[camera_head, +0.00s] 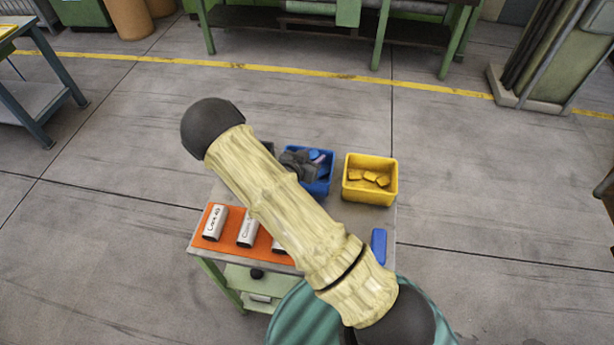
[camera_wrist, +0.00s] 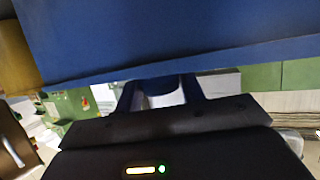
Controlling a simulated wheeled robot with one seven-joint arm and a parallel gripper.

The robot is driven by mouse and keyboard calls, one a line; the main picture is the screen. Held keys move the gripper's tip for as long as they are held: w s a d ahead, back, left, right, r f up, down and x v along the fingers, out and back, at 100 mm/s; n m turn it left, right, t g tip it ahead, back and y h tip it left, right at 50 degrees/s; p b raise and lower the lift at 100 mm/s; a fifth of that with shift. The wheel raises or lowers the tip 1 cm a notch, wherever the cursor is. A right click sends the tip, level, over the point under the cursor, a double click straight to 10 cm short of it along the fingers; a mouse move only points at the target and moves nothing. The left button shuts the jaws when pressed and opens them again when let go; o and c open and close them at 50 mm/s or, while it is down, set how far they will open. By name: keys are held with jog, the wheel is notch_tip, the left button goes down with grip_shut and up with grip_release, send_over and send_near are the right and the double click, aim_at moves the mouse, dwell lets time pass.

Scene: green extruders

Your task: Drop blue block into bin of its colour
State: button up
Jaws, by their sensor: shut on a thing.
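The blue bin (camera_head: 323,184) stands at the back of the small table, partly hidden by my arm and gripper. It has blue pieces inside. My gripper (camera_head: 301,164) is at the bin's opening, over its left part. In the wrist view my gripper (camera_wrist: 160,95) is shut on a blue block (camera_wrist: 158,84), of which only a small rounded part shows between the fingers. The blue bin's wall (camera_wrist: 170,35) fills the top of that view, close to the fingers. How deep the block sits relative to the rim cannot be told.
A yellow bin (camera_head: 371,193) with several yellow pieces stands right of the blue bin. Another blue piece (camera_head: 379,246) is on the table's right side. An orange mat (camera_head: 211,240) carries pale labelled cylinders at the left front. My arm hides the table's middle.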

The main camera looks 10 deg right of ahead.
jog(key=o, duration=1)
jog(key=shift+o, duration=0.2)
jog(key=b+v, duration=0.3)
jog(key=v, duration=1.4)
jog(key=shift+s, duration=0.25)
